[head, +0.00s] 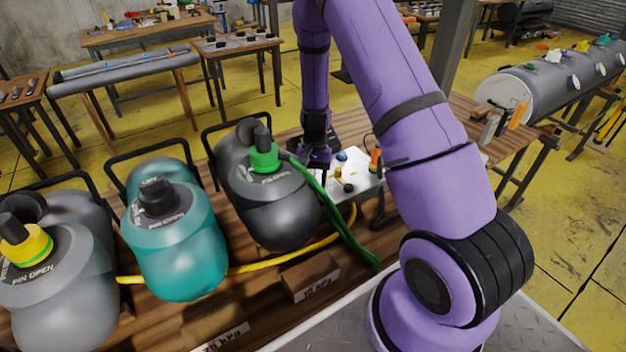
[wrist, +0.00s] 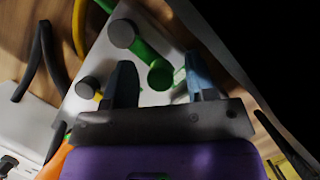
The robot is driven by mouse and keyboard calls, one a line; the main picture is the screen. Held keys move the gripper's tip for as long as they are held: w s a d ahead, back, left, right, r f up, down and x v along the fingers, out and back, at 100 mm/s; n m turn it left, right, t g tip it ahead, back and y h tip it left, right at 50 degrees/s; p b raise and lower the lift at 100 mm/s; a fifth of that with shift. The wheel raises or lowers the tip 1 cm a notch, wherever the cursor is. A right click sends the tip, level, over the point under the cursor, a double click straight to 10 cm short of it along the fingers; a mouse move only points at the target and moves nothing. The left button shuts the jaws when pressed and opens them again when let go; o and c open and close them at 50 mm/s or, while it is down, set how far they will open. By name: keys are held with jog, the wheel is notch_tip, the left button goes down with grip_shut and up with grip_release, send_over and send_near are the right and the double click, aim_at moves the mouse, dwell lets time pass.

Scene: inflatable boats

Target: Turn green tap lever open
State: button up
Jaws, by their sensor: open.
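The green tap lever (wrist: 146,53) shows in the wrist view as a short green bar with a round end, running from a grey round cap (wrist: 122,33) on a pale panel. My gripper (wrist: 160,78) is open, with one finger on each side of the lever's round end. I cannot tell whether either finger touches it. In the head view my gripper (head: 318,156) is low over the left end of the pale tap panel (head: 368,186); the green lever cannot be made out clearly there.
A yellow lever (wrist: 98,96) with a grey cap is left of my gripper in the wrist view. A green hose (head: 335,215) runs from the dark tank (head: 280,210) past the panel. A yellow hose (head: 262,268) crosses the wooden bench. A teal tank (head: 178,250) stands further left.

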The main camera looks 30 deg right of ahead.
jog(key=c, duration=0.9)
jog(key=shift+d+m, duration=0.15)
jog(key=shift+m, duration=0.15)
jog(key=shift+d+m+t+y, duration=0.3)
jog(key=shift+d+m, duration=0.15)
jog(key=shift+m, duration=0.45)
jog(key=m, duration=0.1)
jog(key=d+m+t, duration=0.1)
jog(key=m, duration=0.1)
jog(key=shift+s+d+y, duration=0.25)
jog(key=shift+s+y, duration=0.05)
jog(key=shift+s, duration=0.05)
jog(key=m, duration=0.2)
jog(key=s+d+m+t, duration=0.1)
jog(key=shift+d+m+y, duration=0.1)
jog(key=shift+m+y, duration=0.2)
jog(key=shift+m, duration=0.1)
jog(key=shift+s+d+m+t, duration=0.25)
jog(key=shift+m+t, duration=0.1)
jog(key=shift+m, duration=0.35)
jog(key=shift+s+d+m+t, duration=0.1)
jog(key=shift+s+m+t, duration=0.2)
jog(key=shift+m, duration=0.4)
jog(key=o, duration=0.9)
